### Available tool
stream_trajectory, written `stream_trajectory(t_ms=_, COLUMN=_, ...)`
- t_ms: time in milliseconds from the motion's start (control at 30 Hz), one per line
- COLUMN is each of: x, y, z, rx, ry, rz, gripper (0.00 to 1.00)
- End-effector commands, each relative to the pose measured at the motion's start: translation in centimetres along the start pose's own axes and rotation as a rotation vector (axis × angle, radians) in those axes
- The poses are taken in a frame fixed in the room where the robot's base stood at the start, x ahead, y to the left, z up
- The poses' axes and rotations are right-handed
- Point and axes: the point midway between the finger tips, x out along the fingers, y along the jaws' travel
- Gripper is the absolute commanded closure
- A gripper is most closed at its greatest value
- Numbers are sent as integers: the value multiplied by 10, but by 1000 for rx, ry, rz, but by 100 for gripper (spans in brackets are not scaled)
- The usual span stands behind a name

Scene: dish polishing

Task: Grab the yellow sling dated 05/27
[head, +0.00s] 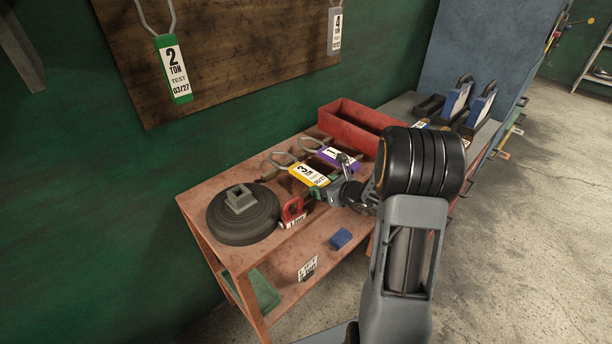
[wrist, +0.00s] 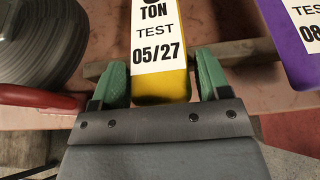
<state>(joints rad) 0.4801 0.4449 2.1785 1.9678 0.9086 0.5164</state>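The yellow sling (head: 309,175) lies on the reddish workbench with its metal loop towards the back left. In the wrist view the yellow sling (wrist: 160,88) has a white label reading "TON TEST 05/27". My gripper (head: 334,192) is at the near end of the sling. In the wrist view my gripper's green fingers (wrist: 161,66) stand on either side of the yellow body, with a narrow gap visible at the right finger. The gripper looks open around it. The fingertips' depth beside the sling is hard to tell.
A purple sling (head: 339,158) lies close on the right. A red tray (head: 352,122) stands behind. A green sling (head: 172,70) hangs on the wall board.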

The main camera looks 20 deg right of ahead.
Motion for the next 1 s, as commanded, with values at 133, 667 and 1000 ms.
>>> stream_trajectory(t_ms=133, x=0, y=0, z=0, rx=0, ry=0, rz=0, gripper=45)
stream_trajectory(t_ms=667, x=0, y=0, z=1, rx=-1, ry=-3, rz=0, gripper=84)
stream_trajectory(t_ms=1000, x=-6, y=0, z=15, rx=-5, ry=-6, rz=0, gripper=84)
